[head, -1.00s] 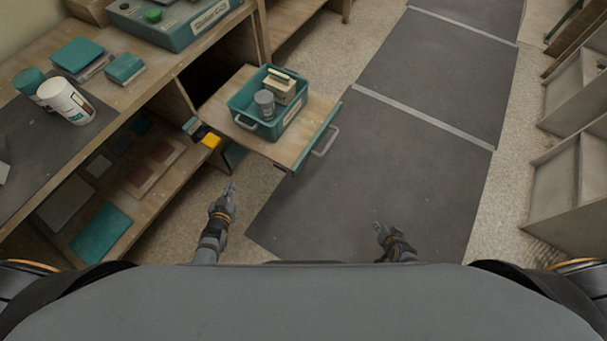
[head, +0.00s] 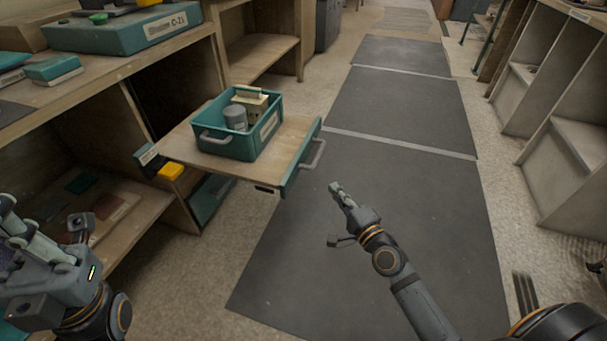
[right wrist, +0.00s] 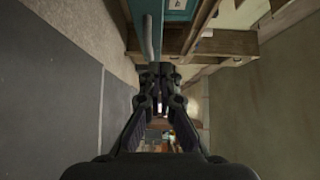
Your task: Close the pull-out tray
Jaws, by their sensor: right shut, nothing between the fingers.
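The wooden pull-out tray (head: 183,147) sticks out from the bench over the aisle. Its teal front (head: 300,160) carries a grey bar handle (head: 314,154). A teal bin (head: 228,146) with a grey can and a box in it stands on the tray. My right gripper (head: 337,189) is shut and empty, a little right of and in front of the handle, apart from it in the head view. In the right wrist view the handle (right wrist: 149,38) and teal front (right wrist: 178,8) show just beyond the fingertips. My left gripper is at the lower left edge, its fingertips not clear.
The wooden bench (head: 105,72) with open shelves lines the left. A yellow block (head: 171,171) sits by the tray's near side. Dark floor mats (head: 400,190) leave the aisle clear. Pale shelving (head: 565,150) stands on the right.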

